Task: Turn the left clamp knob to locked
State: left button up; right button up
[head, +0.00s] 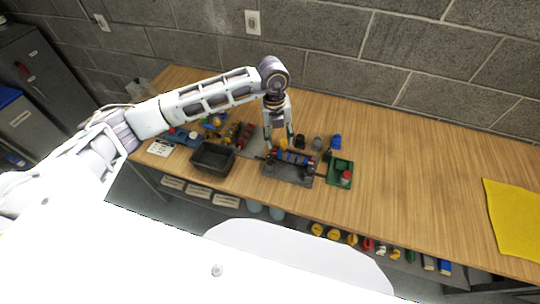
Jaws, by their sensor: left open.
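A dark clamping fixture (289,177) lies on the wooden workbench, with a blue and red part across its upper side. The left clamp knob is too small to pick out, and the gripper covers part of that area; its setting cannot be read. My left gripper (279,143) reaches in from the left and points down at the fixture's back left side. Its fingers are apart, with an orange-yellow thing (283,144) showing between or behind them. I cannot tell whether they touch anything. My right gripper is not in view.
A black bin (213,158) stands left of the fixture, and a green tray (340,172) with a red-topped item stands right. Small coloured parts lie at the back left. A yellow cloth (513,216) lies far right. The bench (420,160) between is clear; a block wall stands behind.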

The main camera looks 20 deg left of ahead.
aim_at(270, 157)
pick_arm(q)
jog(key=a, duration=0.1)
jog(key=w+a+y, duration=0.1)
jog(key=a, duration=0.1)
jog(key=shift+a+r+n, duration=0.15)
jog(key=shift+r+n, duration=0.05)
jog(key=shift+n, duration=0.1)
jog(key=shift+f, duration=0.1)
notch_tip(270, 157, down, 14)
jog(key=shift+r+p, duration=0.2)
jog(key=shift+p, duration=1)
jog(key=shift+c, duration=0.4)
jog(key=c, duration=1)
